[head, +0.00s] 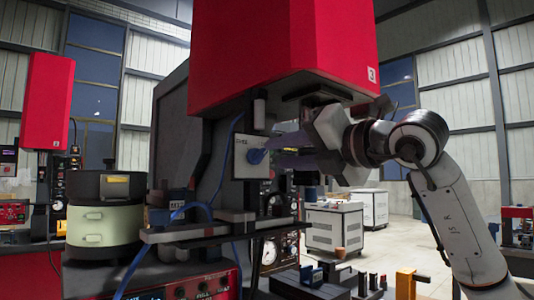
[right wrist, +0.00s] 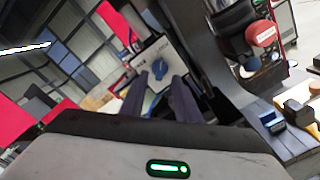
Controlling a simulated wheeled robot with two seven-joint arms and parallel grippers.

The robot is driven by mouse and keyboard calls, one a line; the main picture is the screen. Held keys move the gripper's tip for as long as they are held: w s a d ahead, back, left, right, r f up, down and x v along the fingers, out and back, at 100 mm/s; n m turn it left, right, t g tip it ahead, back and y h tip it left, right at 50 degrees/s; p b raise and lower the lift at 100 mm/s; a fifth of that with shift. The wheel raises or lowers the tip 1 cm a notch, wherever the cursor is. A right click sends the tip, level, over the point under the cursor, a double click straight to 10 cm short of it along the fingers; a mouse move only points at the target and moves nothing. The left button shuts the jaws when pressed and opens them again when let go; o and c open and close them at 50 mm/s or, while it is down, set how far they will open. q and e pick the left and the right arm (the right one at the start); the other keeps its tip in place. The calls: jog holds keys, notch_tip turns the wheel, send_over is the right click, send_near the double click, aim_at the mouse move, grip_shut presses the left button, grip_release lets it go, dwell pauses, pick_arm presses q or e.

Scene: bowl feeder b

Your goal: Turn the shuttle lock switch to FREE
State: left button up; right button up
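The shuttle lock switch is a blue knob (head: 256,156) on a pale grey plate (head: 241,166), fixed to the machine under the big red housing. My right gripper (head: 276,152) comes in from the right, with its fingertips close to the knob. In the right wrist view the knob (right wrist: 160,69) shows just beyond and between the two dark fingers (right wrist: 161,88). The fingers are apart with a gap between them. I cannot tell whether they touch the knob. The plate's lettering is too small to read, so the switch's setting is unclear. My left gripper is out of view.
The red housing (head: 270,55) hangs right above the plate. A bowl feeder with a pale green drum (head: 104,227) stands at left. A blue cable (head: 222,165) runs beside the plate. A yellow block (head: 405,284) and small fixtures sit below. White cabinets (head: 333,225) stand behind on open floor.

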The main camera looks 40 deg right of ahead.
aim_at(262, 156)
jog(key=w, duration=0.5)
jog(key=shift+a+p, duration=0.2)
jog(key=shift+p, duration=0.15)
grip_shut()
